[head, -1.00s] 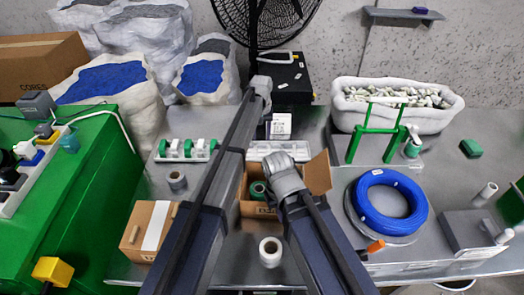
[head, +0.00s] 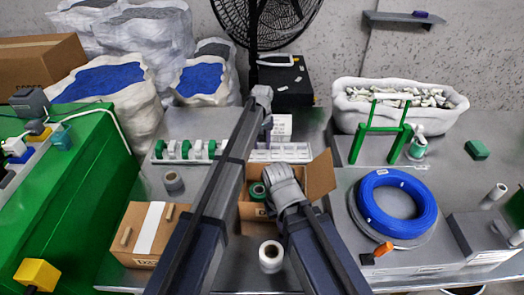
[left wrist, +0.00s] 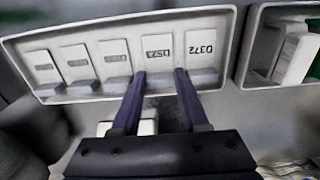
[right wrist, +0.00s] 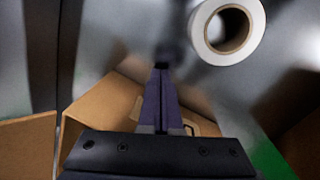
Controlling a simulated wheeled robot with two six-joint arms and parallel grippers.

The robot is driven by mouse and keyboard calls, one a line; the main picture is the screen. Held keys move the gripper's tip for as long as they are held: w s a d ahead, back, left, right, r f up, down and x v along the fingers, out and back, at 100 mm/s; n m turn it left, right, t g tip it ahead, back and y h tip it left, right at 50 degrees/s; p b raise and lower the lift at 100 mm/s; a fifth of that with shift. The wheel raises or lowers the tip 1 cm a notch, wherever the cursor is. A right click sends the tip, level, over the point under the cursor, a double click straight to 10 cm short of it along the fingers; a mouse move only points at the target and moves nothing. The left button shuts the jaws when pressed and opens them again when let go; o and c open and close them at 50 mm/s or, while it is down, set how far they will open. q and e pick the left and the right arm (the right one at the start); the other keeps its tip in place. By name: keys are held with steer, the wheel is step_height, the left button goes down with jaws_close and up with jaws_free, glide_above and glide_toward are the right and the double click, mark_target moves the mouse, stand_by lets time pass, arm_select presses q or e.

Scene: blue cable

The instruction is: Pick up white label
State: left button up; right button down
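Several white labels stand in a row in a white slotted tray (left wrist: 22,45) in the left wrist view. One printed white label (left wrist: 158,48) is just beyond and between my left fingertips, and another (left wrist: 202,45), reading D372, is beside the right fingertip. My left gripper (left wrist: 161,76) is open and empty, close to the tray's front edge; contact cannot be told. The tray (head: 292,155) shows in the head view, partly hidden by my left arm. My right gripper (right wrist: 160,68) is shut, with nothing seen in it, above an open cardboard box (right wrist: 85,103).
A white roll (head: 271,257) stands in front of the open box. A closed cardboard box (head: 130,250) is at the left. A blue cable coil (head: 365,210) lies at the right.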

arm_select(q)
jaws_close()
steer(key=shift+r, duration=0.15)
arm_select(e)
steer(key=shift+r, duration=0.15)
